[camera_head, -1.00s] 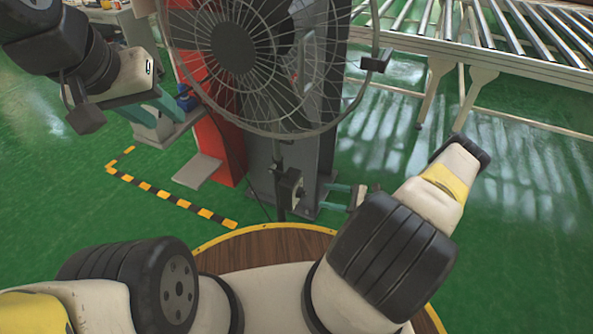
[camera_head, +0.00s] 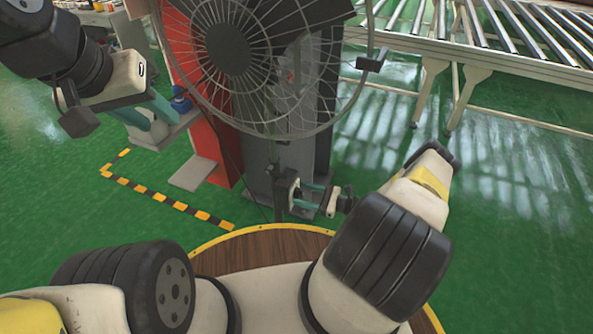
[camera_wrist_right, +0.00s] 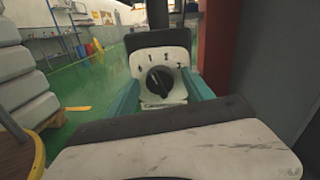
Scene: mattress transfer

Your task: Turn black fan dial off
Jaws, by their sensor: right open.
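The black fan (camera_head: 228,48) stands in front of me, with its control box (camera_head: 284,187) low on its pole. In the right wrist view, the black dial (camera_wrist_right: 159,80) sits on a white panel (camera_wrist_right: 160,62) with number marks, and a pale mark shows on the dial. My right gripper (camera_head: 302,193) is at the control box. Its teal fingers (camera_wrist_right: 161,77) are open, one on each side of the dial; I cannot tell whether they touch it. My left gripper (camera_head: 150,112) is open and empty at the left, away from the fan.
A red and grey post (camera_head: 204,135) stands behind the fan. A roller conveyor (camera_head: 500,70) is at the back right. Black and yellow floor tape (camera_head: 165,200) lies at the left. Green floor is free at the right. White stacked blocks (camera_wrist_right: 22,85) show in the right wrist view.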

